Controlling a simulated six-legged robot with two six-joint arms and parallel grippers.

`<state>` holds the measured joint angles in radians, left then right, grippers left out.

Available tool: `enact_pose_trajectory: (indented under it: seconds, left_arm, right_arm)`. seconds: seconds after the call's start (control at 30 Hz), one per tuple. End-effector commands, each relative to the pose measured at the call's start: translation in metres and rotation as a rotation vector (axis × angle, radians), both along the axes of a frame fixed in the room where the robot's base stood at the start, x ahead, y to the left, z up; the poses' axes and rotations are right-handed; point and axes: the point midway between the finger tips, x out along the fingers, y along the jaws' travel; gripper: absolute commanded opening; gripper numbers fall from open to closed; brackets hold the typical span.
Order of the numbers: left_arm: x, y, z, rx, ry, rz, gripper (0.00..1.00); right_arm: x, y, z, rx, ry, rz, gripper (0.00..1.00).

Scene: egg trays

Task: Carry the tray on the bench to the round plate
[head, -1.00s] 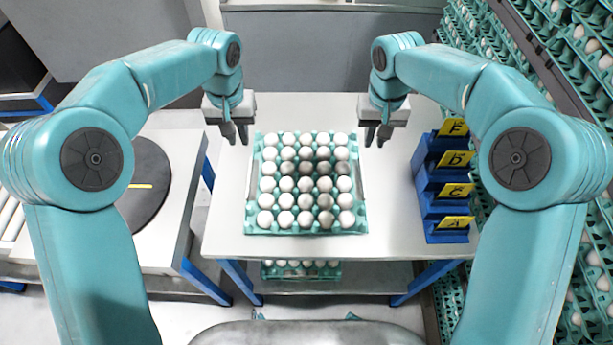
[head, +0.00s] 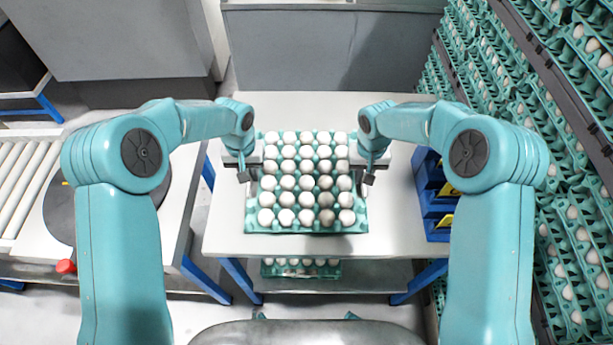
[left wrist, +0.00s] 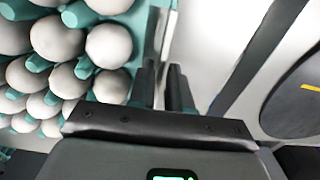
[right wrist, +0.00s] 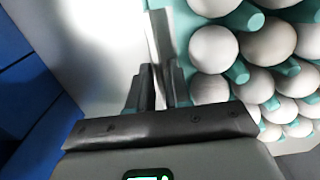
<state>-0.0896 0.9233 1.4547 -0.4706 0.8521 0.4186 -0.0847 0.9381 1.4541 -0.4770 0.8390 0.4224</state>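The tray (head: 249,226), a turquoise egg tray filled with white eggs, lies flat on the bench (head: 225,215). My left gripper (head: 247,175) is at its left side and my right gripper (head: 364,180) at its right side. In the left wrist view the fingers (left wrist: 162,85) stand around the tray's upright side strip (left wrist: 160,35). In the right wrist view the fingers (right wrist: 158,85) also stand around a side strip (right wrist: 160,38). The finger gaps are narrow; whether they touch the strips cannot be told. The round plate (head: 62,215), dark, is partly hidden by my left arm.
The plate sits on a white table at left, with a roller conveyor (head: 20,190) and a red knob (head: 66,267). Blue labelled bins (head: 432,190) stand at the bench's right edge. Stacked egg trays (head: 575,240) line the right side. Another egg tray (head: 300,270) is below the bench.

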Motion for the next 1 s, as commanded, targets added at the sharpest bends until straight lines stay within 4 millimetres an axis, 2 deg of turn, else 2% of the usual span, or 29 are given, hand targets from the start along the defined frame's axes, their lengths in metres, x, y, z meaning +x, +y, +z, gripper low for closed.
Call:
enact_pose_trajectory:
  seconds: [0.27,0.33,0.37,1.0]
  left_arm:
    - [-0.0001,-0.0001,-0.0016,0.0,0.0,0.0,0.18]
    - [-0.0001,-0.0001,-0.0015,0.0,0.0,0.0,0.02]
    - [-0.0002,-0.0001,-0.0014,0.0,0.0,0.0,0.0]
    - [-0.0001,0.0,-0.0005,0.0,0.0,-0.001,0.0]
  right_arm:
    - [-0.0002,-0.0001,-0.0016,0.0,0.0,0.0,0.18]
    - [-0.0001,-0.0001,-0.0014,0.0,0.0,0.0,0.02]
    - [-0.0001,-0.0001,-0.0014,0.0,0.0,0.0,0.0]
    - [-0.0009,0.0001,-0.0028,0.0,0.003,0.0,0.0]
